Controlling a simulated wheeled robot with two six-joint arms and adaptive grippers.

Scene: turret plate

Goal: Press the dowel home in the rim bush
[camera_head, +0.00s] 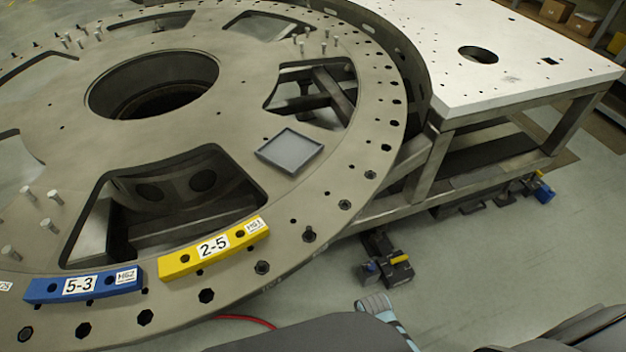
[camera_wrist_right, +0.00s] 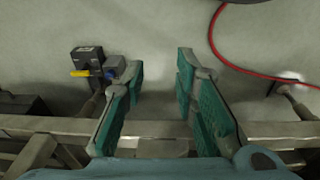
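The large grey turret plate (camera_head: 240,130) fills the left of the head view, with a row of holes along its rim. No dowel shows in that view. My left gripper is not in view.
A yellow block marked 2-5 (camera_head: 214,249) and a blue block marked 5-3 (camera_head: 84,286) lie on the rim. A shallow grey tray (camera_head: 289,151) lies on the plate. A white-topped table (camera_head: 500,50) stands at right. A red cable (camera_wrist_right: 245,70) lies on the floor.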

